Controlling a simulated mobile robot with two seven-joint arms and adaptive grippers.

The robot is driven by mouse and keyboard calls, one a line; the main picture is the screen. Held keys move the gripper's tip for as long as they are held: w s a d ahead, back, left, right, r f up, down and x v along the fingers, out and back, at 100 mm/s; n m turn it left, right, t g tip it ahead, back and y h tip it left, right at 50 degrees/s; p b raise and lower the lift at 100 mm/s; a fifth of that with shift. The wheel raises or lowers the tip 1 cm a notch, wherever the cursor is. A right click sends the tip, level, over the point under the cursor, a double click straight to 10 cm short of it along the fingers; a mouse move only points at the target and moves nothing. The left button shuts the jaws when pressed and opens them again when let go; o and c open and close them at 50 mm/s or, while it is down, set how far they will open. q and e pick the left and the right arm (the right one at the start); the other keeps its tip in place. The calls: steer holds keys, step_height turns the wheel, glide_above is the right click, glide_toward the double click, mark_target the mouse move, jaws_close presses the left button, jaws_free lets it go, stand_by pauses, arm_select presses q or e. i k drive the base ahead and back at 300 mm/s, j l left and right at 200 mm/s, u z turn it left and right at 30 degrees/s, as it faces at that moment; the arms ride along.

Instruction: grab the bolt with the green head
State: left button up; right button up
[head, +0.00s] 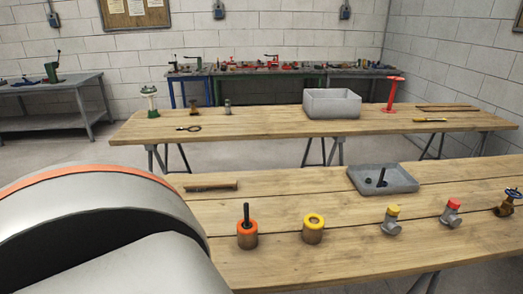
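I cannot make out a bolt with a green head in the head view. On the near table (330,238), a grey tray (399,183) holds a dark upright piece and other dark parts, with no green visible on them. A dark pin stands upright in an orange-topped cylinder (247,238) at the table's left. A green and pale stand-like object (150,102) is upright at the left end of the far table. My large grey arm link fills the lower left and hides part of the near table. Neither gripper is in view.
A yellow-topped cylinder (313,230), two grey fittings (391,222) (451,216) and a brass valve (509,203) stand on the near table. A brown rod (211,186) lies at its back left. The far table bears a grey box (332,104) and a red stand (393,92).

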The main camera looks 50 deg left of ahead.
mark_target(247, 224)
steer(key=u, duration=1.8)
